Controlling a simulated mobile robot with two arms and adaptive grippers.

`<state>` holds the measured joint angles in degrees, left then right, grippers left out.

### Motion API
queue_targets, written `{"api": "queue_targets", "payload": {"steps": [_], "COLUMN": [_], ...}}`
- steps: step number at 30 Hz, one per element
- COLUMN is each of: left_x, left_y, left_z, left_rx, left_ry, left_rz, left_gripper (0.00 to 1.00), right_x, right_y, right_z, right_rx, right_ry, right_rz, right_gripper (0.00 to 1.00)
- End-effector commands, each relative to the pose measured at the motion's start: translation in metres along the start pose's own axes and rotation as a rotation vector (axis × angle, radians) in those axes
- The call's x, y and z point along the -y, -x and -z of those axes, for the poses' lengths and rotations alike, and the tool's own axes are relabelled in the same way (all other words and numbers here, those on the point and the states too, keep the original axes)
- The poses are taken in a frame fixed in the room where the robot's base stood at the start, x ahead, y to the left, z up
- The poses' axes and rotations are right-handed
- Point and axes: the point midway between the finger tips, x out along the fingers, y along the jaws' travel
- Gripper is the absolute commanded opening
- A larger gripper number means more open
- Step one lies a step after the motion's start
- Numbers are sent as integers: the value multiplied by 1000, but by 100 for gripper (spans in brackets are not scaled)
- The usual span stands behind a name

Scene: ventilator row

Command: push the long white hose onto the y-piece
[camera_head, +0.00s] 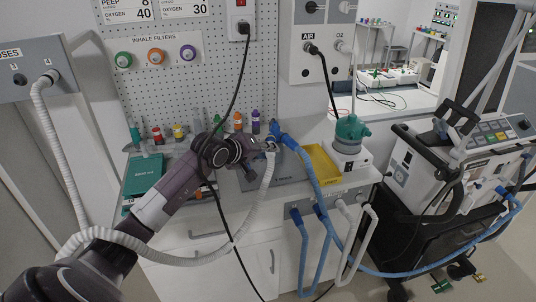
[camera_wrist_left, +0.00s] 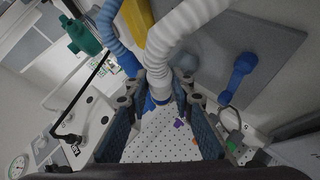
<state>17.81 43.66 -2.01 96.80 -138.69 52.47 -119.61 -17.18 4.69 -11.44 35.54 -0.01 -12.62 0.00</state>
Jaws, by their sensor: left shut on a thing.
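The long white hose (camera_head: 52,130) runs from a wall panel at the left, across my left arm, and up to the grey tray. Its end (camera_wrist_left: 158,75) is between the fingers of my left gripper (camera_head: 268,146), which is shut on it. The blue y-piece (camera_head: 275,130) is right by the gripper, at the end of a blue hose (camera_head: 309,172). In the left wrist view, blue parts (camera_wrist_left: 149,103) show just beyond the white end. I cannot tell whether the two touch or are joined. My right gripper is not in view.
A grey tray (camera_head: 291,174) lies on the counter, with a yellow bin (camera_head: 322,165) and a teal-topped device (camera_head: 351,133) to the right. Colored bottles stand along the pegboard. A ventilator cart (camera_head: 455,165) stands at the right. A black cable hangs in front of the counter.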

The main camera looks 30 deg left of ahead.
Motion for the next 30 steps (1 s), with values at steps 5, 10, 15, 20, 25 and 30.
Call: {"api": "queue_targets", "payload": {"steps": [5, 10, 15, 20, 25, 30], "left_x": [-1, -1, 0, 0, 0, 0], "left_y": [0, 0, 0, -2, -5, -7], "left_z": [0, 0, 0, 1, 3, 6], "left_rx": [0, 0, 0, 0, 1, 0], "left_ry": [-1, 0, 0, 0, 0, 0], "left_rz": [-2, -1, -1, -1, -1, -2], "left_gripper": [0, 0, 0, 0, 0, 0], "right_x": [2, 3, 4, 4, 4, 4], "right_y": [-2, -2, -2, -4, -6, -8], "right_z": [0, 1, 1, 1, 0, 0], "right_rx": [-1, -1, -1, -1, -1, -1], "right_ry": [-1, -2, -2, -2, -2, -1], "right_rz": [2, 4, 4, 4, 4, 4], "right_gripper": [40, 40, 40, 40, 40, 40]}}
